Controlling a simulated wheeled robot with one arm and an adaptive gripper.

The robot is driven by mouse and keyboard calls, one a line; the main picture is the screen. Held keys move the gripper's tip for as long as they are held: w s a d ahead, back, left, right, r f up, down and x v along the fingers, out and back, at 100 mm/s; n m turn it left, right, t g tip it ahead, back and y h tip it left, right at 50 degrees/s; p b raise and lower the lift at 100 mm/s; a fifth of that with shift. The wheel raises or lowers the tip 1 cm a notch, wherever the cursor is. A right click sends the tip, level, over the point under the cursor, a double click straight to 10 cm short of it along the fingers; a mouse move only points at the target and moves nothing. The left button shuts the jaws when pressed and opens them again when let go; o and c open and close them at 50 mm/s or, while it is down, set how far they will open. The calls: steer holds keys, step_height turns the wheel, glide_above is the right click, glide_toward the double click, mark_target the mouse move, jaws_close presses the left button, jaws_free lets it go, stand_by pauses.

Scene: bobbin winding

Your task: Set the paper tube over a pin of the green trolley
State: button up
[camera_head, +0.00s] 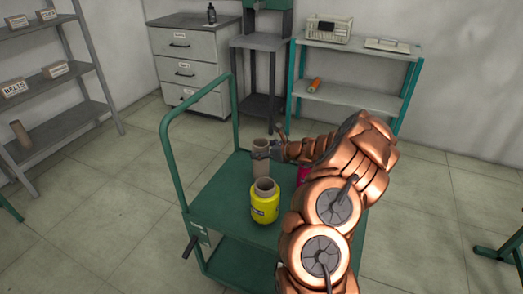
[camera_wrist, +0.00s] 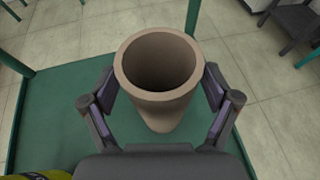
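The brown paper tube (camera_head: 261,168) stands upright over the deck of the green trolley (camera_head: 225,200), behind the yellow bobbin. My gripper (camera_head: 268,150) is at its upper part. In the wrist view the tube (camera_wrist: 160,105) shows its open top end, and the fingers of my gripper (camera_wrist: 160,88) press on its left and right sides. The tube's lower end and any pin under it are hidden, so I cannot tell whether it rests on the deck or sits around a pin.
A yellow bobbin (camera_head: 264,207) stands on the trolley in front of the tube. A magenta bobbin (camera_head: 303,174) is mostly hidden by my arm. The trolley's tall handle (camera_head: 172,160) rises at left. Another brown tube (camera_head: 20,133) is on the left shelf; an orange bobbin (camera_head: 313,85) lies on the teal shelf.

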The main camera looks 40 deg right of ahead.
steer(key=shift+o, duration=0.4)
step_height(320, 180, up, 10)
stand_by(0.6)
